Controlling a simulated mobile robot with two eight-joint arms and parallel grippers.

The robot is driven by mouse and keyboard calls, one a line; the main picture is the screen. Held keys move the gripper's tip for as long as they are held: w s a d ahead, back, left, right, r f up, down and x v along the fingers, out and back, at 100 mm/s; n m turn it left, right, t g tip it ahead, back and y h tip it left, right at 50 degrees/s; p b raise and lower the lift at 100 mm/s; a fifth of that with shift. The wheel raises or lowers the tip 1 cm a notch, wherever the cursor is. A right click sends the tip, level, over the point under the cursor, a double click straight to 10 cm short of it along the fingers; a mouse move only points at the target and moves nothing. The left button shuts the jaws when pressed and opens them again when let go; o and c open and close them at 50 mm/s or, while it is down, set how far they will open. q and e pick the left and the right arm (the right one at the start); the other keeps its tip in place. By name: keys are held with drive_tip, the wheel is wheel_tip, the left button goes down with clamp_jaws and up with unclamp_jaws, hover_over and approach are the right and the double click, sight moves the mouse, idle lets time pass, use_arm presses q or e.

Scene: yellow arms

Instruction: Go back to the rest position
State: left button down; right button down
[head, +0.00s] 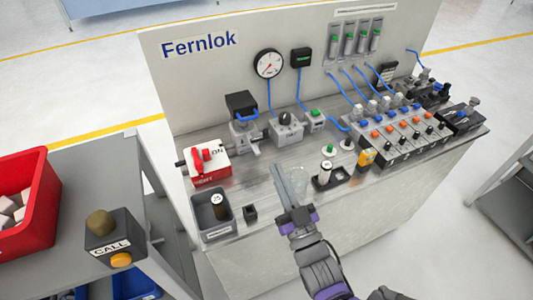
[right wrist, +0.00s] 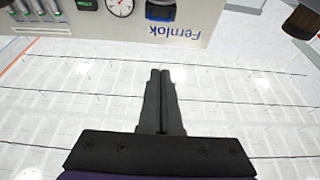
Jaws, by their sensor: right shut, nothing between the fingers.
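My right gripper (head: 291,187) reaches up from the bottom of the head view, over the front part of the grey bench. Its two long fingers lie together with nothing between them. In the right wrist view the closed fingers (right wrist: 161,98) point towards the floor and the upside-down Fernlok panel (right wrist: 205,20). The gripper appears apart from the things on the bench, though its exact height is hard to judge. My left gripper does not show in either view.
A red crate (head: 25,208) and CALL box (head: 113,236) stand left.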

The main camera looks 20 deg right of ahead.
drive_tip(key=shift+s, duration=0.1)
drive_tip(key=f+g+p, duration=0.1)
drive_tip(key=f+g, duration=0.1)
drive_tip(key=f+g+p, duration=0.1)
drive_tip(key=g+p, duration=0.1)
drive_tip(key=g, duration=0.1)
drive_tip(key=w+d+f+g+h+p, duration=0.1)
drive_tip(key=f+g+p, duration=0.1)
drive_tip(key=g, duration=0.1)
drive_tip(key=shift+f+m, duration=0.3)
drive_tip(key=shift+m, duration=0.1)
drive_tip(key=s+f+g+p, duration=0.2)
drive_tip(key=s+g+p, duration=0.2)
drive_tip(key=s+g, duration=0.4)
drive_tip(key=shift+s+a+g, duration=0.4)
drive_tip(key=shift+s+a, duration=0.05)
drive_tip(key=shift+s, duration=0.8)
drive_tip(key=shift+f, duration=0.15)
